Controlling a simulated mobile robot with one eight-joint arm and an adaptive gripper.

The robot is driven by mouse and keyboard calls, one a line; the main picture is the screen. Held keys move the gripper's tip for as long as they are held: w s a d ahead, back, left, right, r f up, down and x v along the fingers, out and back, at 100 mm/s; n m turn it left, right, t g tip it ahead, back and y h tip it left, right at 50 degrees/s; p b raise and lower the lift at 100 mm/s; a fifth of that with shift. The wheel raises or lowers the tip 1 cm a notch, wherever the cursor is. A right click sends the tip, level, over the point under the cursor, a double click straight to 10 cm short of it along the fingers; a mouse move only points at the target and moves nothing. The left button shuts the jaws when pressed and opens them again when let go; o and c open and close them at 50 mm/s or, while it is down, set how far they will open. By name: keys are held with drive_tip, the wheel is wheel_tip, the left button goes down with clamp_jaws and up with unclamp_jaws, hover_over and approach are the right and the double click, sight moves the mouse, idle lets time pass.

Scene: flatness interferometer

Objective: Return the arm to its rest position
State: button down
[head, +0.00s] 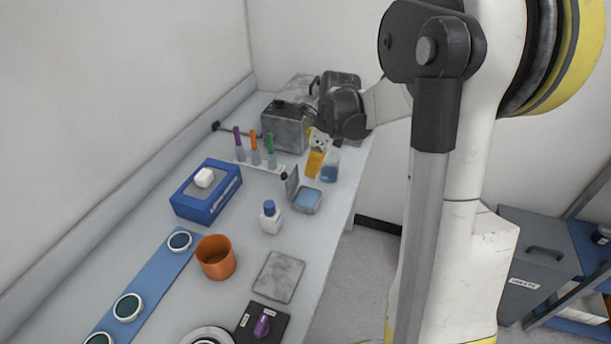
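My arm (460,150) fills the right half of the head view, white with a black joint and a yellow ring at the top. My gripper (340,120) is dark and sits at the arm's far end, above the far right part of the bench. A small white piece with dark dots and a yellow part (317,160) shows just below and left of it. I cannot tell whether the gripper holds or touches this piece. The fingers are not clear, so open or shut cannot be told.
The grey bench (205,290) holds a blue box (212,204), a tube rack (262,165), an orange cup (215,257), a blue-capped bottle (270,219), a beaker (330,167) and a grey machine (286,127). A grey waste bin (541,262) stands right of my arm. Floor shows between.

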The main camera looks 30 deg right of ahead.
drive_tip(key=v, duration=0.2)
drive_tip(key=p+v, duration=0.1)
drive_tip(key=v, duration=0.2)
drive_tip(key=shift+w+r, duration=0.2)
drive_tip(key=shift+r, duration=0.25)
drive_tip(key=shift+a, duration=0.15)
